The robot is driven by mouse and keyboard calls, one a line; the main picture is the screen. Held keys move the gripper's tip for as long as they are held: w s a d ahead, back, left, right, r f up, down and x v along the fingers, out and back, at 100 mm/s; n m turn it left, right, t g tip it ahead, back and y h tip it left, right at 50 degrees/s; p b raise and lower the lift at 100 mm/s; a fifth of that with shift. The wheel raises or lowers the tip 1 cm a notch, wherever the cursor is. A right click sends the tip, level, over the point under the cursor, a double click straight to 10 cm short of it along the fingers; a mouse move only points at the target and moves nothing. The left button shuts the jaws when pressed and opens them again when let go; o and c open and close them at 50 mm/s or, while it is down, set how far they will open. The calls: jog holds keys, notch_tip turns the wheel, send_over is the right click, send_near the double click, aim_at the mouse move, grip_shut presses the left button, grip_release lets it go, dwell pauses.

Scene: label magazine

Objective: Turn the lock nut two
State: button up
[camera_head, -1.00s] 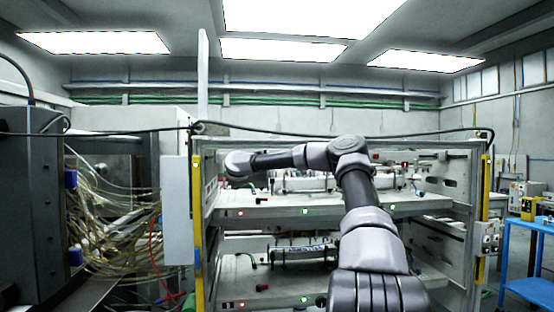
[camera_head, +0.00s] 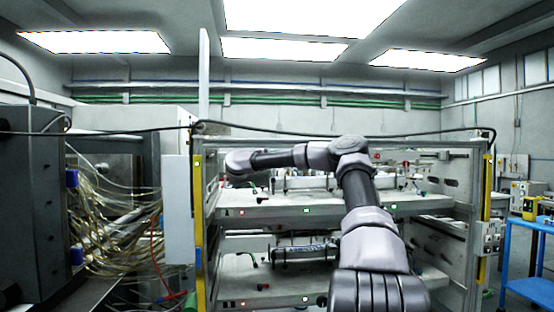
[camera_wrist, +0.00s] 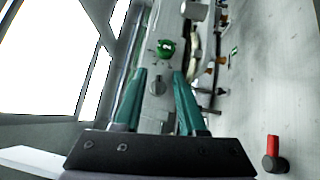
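My gripper (camera_wrist: 161,74) shows in the wrist view with two teal fingers apart and nothing held between them. A green knob-like part (camera_wrist: 166,47) lies beyond the fingertips on a pale grey rail. A small dark grey knob (camera_wrist: 157,87) shows in the gap between the fingers; I cannot tell whether it touches them. I cannot tell which part is lock nut two. In the head view my arm reaches over the upper shelf (camera_head: 270,208) to the left, and the gripper itself is not clearly visible there.
A red-handled knob (camera_wrist: 272,150) stands on the pale surface at lower right in the wrist view. A lower shelf (camera_head: 350,284) holds a dark roller unit (camera_head: 303,252). Loose cables (camera_head: 100,220) hang at left; a blue cart (camera_head: 530,289) stands at right.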

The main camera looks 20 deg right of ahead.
jog(key=v, duration=1)
jog(key=shift+s+a, duration=0.2)
jog(key=shift+a, duration=0.15)
